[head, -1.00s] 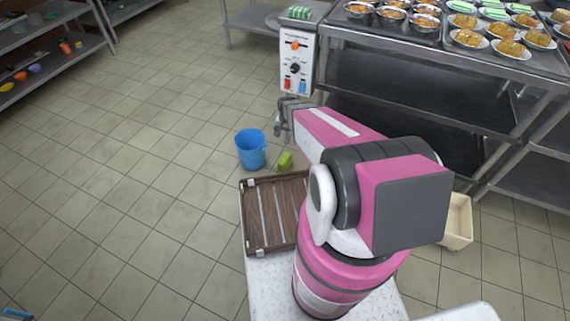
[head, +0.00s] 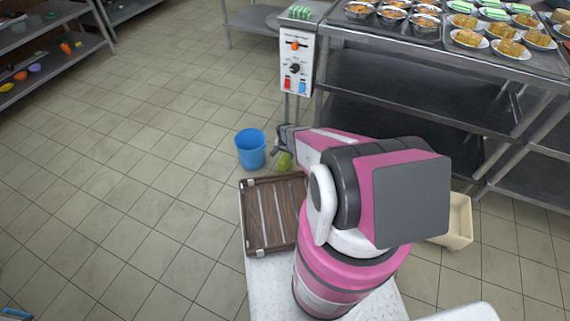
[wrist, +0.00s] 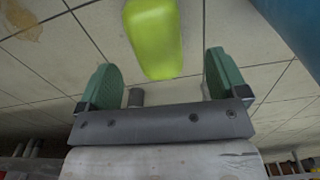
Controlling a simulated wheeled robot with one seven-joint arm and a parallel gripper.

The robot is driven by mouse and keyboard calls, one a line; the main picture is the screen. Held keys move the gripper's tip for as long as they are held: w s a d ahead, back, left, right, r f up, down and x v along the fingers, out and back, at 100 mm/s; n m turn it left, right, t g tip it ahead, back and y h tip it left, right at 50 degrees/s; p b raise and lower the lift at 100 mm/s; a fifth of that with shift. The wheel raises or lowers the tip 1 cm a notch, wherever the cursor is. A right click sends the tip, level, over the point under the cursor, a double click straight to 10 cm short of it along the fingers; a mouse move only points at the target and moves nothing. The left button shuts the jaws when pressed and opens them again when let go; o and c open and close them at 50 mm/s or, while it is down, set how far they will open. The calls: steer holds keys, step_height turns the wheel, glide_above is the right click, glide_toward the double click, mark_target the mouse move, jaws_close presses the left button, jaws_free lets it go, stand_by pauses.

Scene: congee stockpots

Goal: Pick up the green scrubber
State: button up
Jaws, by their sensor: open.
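The green scrubber (head: 285,161) lies on the tiled floor just right of the blue bucket, partly hidden by my gripper in the head view. In the wrist view the scrubber (wrist: 153,38) is a bright yellow-green block at the top centre. My gripper (wrist: 160,75) is open, with its two green finger pads set apart. The scrubber lies ahead of the fingers, roughly in line with the gap, and nothing is held. In the head view my gripper (head: 283,147) is low, right above the scrubber.
A blue bucket (head: 250,148) stands close to the left of the scrubber. A brown slatted wooden tray (head: 270,215) is in front of it. A steel table with food bowls (head: 440,40) and a control box (head: 297,65) stand behind.

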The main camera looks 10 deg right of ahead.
mark_target(285, 157)
steer(key=f, duration=0.5)
steer(key=shift+d, duration=0.2)
steer(key=shift+r, duration=0.1)
steer(key=c, duration=1.1)
steer(key=shift+r, duration=0.1)
steer(key=shift+s+r, duration=0.1)
steer(key=shift+r, duration=0.55)
step_height(285, 157, up, 3)
steer(key=shift+f, duration=0.2)
steer(key=s+a+r, duration=0.2)
steer(key=a, duration=0.1)
steer(key=s+a+r, duration=0.2)
steer(key=a, duration=0.1)
steer(key=s+a+r, duration=0.2)
steer(key=a+r, duration=0.1)
steer(key=a, duration=0.1)
